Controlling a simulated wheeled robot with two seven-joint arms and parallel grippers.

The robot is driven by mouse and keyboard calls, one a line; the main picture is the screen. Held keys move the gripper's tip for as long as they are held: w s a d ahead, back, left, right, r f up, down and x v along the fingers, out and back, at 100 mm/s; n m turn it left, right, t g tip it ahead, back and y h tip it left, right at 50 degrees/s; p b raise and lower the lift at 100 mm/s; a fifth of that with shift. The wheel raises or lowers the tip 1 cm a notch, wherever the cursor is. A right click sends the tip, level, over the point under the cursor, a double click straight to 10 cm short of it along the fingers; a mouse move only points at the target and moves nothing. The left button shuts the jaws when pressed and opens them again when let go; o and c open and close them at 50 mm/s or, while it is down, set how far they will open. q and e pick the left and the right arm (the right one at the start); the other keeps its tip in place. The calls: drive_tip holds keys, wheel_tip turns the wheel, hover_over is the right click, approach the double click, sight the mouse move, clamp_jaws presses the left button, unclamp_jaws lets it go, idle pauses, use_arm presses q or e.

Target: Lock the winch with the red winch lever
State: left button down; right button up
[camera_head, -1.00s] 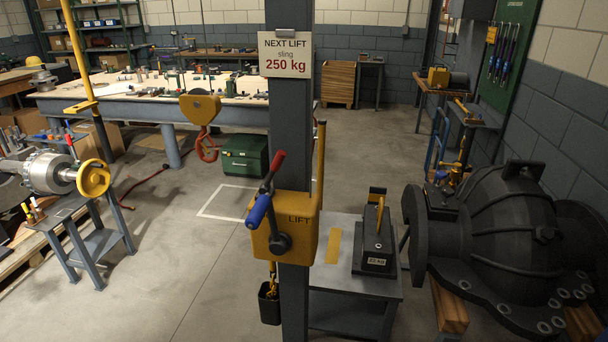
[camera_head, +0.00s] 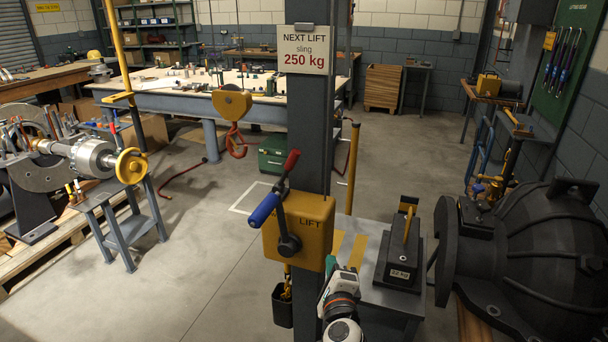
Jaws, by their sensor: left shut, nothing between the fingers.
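The red-tipped lever (camera_head: 292,160) stands tilted up and slightly right above the box's left part. The dark crank with a blue handle (camera_head: 264,210) reaches up and left from its hub (camera_head: 289,246) on the box front, close to the lever's lower end. My left gripper (camera_head: 341,268) is below and right of the box, shut and empty, its tips pointing up, apart from the lever. My right gripper is not in view.
A yellow hook block (camera_head: 232,104) hangs left of the post. A dark 22 kg weight (camera_head: 402,257) sits on a small grey table at right, beside a large black casing (camera_head: 540,240). A black bin (camera_head: 282,306) hangs below the winch. Open floor lies left of the post.

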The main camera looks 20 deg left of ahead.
sight(287, 170)
use_arm(q)
wheel_tip(287, 170, up, 14)
drive_tip(key=s+n+t+y, duration=0.1)
drive_tip(key=s+t+y, duration=0.1)
drive_tip(key=y, duration=0.1)
drive_tip(key=shift+s+a+r+y, duration=0.15)
drive_tip(key=shift+a+r+y, duration=0.1)
drive_tip(key=shift+a+y, duration=0.15)
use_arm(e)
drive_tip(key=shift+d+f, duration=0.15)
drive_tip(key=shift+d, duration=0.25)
